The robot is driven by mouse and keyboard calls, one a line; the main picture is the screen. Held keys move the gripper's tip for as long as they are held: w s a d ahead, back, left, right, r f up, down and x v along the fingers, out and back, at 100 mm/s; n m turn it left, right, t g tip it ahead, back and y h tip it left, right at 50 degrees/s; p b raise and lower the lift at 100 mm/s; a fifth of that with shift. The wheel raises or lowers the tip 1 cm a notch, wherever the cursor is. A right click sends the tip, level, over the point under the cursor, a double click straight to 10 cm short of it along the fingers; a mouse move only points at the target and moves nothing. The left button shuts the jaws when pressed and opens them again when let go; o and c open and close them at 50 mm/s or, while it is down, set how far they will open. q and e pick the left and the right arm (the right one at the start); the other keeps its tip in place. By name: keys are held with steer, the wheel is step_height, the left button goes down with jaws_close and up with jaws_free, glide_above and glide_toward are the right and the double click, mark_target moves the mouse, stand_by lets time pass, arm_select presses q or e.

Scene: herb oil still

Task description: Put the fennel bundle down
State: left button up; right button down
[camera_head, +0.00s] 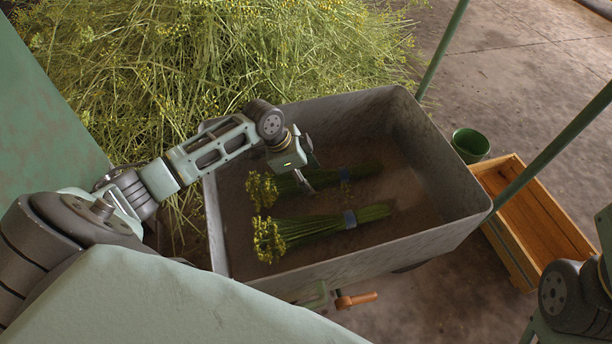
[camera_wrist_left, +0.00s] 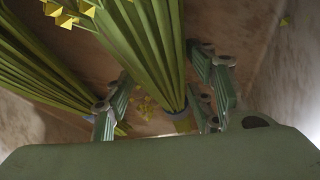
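Two fennel bundles, green stalks with yellow flower heads and a blue band, are in the grey metal bin (camera_head: 445,185). The nearer bundle (camera_head: 310,230) lies on the bin floor. The farther bundle (camera_head: 345,174) is beneath my left gripper (camera_head: 309,164), which partly hides it. In the left wrist view, a bundle (camera_wrist_left: 148,50) runs between the fingers of my left gripper (camera_wrist_left: 165,95). The fingers stand apart, with a gap on the left side of the stalks. The other bundle (camera_wrist_left: 40,65) lies to the left. My right gripper is out of view.
A large heap of cut fennel (camera_head: 180,60) lies behind the bin. A green bucket (camera_head: 470,144) and a wooden crate (camera_head: 535,225) stand on the floor to the right. Green poles (camera_head: 441,50) rise near the bin. An orange handle (camera_head: 356,299) sticks out at the bin's front.

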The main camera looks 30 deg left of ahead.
arm_select(q)
steer(key=o, duration=0.5)
steer(key=shift+c, duration=0.2)
